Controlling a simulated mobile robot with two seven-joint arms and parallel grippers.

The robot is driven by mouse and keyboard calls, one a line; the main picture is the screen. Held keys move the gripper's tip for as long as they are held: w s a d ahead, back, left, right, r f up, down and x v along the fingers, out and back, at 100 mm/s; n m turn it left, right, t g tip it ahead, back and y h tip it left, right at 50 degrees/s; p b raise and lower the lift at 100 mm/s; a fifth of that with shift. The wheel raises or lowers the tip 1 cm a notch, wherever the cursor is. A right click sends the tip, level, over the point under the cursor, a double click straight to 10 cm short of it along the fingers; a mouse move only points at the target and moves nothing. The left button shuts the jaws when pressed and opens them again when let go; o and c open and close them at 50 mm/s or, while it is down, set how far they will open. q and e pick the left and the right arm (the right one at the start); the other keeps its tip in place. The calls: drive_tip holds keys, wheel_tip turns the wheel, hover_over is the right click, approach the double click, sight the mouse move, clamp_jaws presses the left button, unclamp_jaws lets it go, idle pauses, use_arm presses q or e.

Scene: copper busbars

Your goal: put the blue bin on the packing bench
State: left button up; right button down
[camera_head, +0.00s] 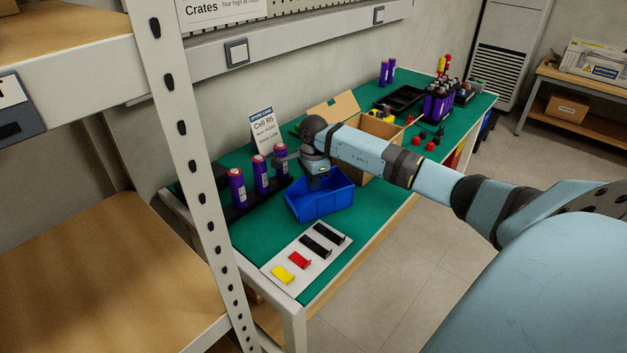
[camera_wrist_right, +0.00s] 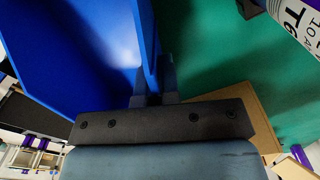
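The blue bin (camera_head: 322,206) is upright at the near part of the green-topped packing bench (camera_head: 252,238). It is on the green top or just above it; I cannot tell which. My right gripper (camera_head: 318,178) reaches down to the bin's back wall. In the right wrist view the blue bin (camera_wrist_right: 75,45) fills the upper left, and its wall runs between the two fingers of my right gripper (camera_wrist_right: 153,88), which look closed on it. My left gripper is not in view.
A white board with yellow, red and black pieces (camera_head: 308,252) lies in front of the bin. Purple cells (camera_head: 261,175) stand in a black holder to its left. An open cardboard box (camera_head: 378,126) is behind my right arm. A shelf upright (camera_head: 190,150) stands at left.

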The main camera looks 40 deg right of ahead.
drive_tip(key=shift+f, duration=0.2)
drive_tip(key=c, duration=1.4)
unclamp_jaws()
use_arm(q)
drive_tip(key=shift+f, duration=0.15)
use_arm(e)
drive_tip(key=shift+o, duration=0.2)
drive_tip(key=shift+r, duration=0.1)
wheel_tip(320, 180, up, 12)
drive_tip(key=shift+r+p, duration=0.1)
drive_tip(key=shift+p, duration=0.7)
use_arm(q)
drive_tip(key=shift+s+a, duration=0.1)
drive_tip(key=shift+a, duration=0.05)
